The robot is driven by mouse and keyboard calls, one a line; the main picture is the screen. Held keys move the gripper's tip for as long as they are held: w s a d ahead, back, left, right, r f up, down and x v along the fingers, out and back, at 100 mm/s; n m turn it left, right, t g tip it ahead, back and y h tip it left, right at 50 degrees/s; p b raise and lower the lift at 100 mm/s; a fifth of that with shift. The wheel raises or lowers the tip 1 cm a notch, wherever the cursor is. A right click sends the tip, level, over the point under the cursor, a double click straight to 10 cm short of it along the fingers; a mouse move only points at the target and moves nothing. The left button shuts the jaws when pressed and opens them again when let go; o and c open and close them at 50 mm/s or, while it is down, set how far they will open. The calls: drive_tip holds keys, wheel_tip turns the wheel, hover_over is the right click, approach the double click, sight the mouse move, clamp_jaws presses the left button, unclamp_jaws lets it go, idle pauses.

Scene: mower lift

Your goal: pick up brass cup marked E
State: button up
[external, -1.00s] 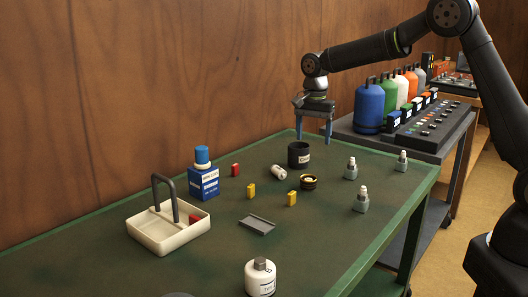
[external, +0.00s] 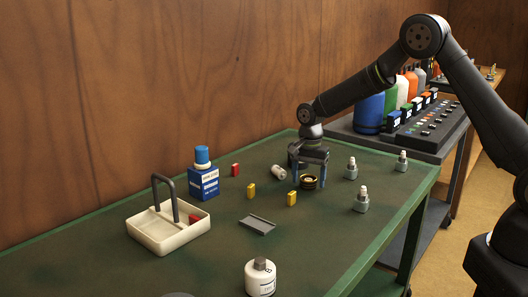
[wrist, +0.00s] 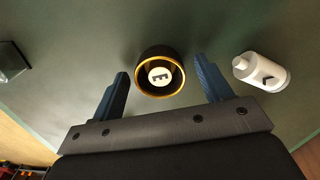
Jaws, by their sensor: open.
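The brass cup marked E (external: 309,184) stands on the green bench; it shows as a dark round cup with a brass rim. In the wrist view the cup (wrist: 148,87) has a white disc with a black E inside. My gripper (external: 309,177) is low over the cup, fingers pointing down. In the wrist view the open fingers (wrist: 161,68) lie on either side of the cup, with a gap on each side. Nothing is held. Contact with the bench cannot be told.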

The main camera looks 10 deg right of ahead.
drive_tip(key=shift+f, duration=0.35)
drive_tip(key=c, duration=1.1)
drive_tip(key=shift+o, duration=0.2)
drive_tip(key=shift+r, duration=0.15)
